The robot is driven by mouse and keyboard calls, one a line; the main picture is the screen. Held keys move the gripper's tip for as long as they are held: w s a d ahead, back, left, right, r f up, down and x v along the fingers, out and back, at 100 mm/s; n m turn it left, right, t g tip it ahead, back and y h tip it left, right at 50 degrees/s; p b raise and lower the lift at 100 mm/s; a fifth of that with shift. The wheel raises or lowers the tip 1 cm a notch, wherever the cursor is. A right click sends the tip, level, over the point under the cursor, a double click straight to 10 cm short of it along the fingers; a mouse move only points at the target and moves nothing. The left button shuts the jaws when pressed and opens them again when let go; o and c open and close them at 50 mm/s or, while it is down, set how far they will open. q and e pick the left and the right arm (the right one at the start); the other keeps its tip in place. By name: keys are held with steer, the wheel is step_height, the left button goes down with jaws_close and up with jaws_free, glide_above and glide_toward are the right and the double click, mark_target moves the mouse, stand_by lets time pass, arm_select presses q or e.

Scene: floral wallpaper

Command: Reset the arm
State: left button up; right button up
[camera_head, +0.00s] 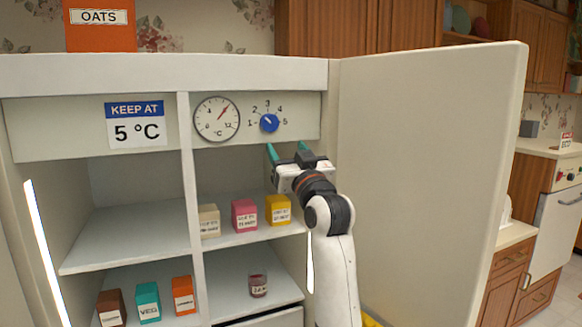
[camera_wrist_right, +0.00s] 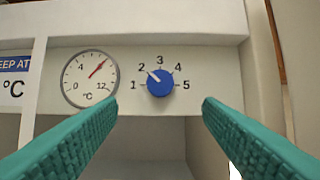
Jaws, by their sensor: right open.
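My right gripper (camera_head: 287,150) is open and empty. Its two green fingers show apart in the right wrist view (camera_wrist_right: 122,112), at either side of the blue dial knob (camera_wrist_right: 160,83). In the head view the gripper is just below the blue knob (camera_head: 269,123), apart from it as far as I can see. The knob's mark points near 2. My right arm (camera_head: 338,255) comes up from the bottom, in front of the fridge opening. My left gripper is not in view.
The open fridge door (camera_head: 430,150) stands right of my arm. A round gauge (camera_head: 217,119) and a "KEEP AT 5 °C" sign (camera_head: 136,124) are on the panel. Several small boxes, one pink (camera_head: 244,215), and a jar (camera_head: 258,285) stand on shelves. An orange oats box (camera_head: 100,38) is on top.

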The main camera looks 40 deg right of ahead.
steer(key=shift+v, duration=0.9)
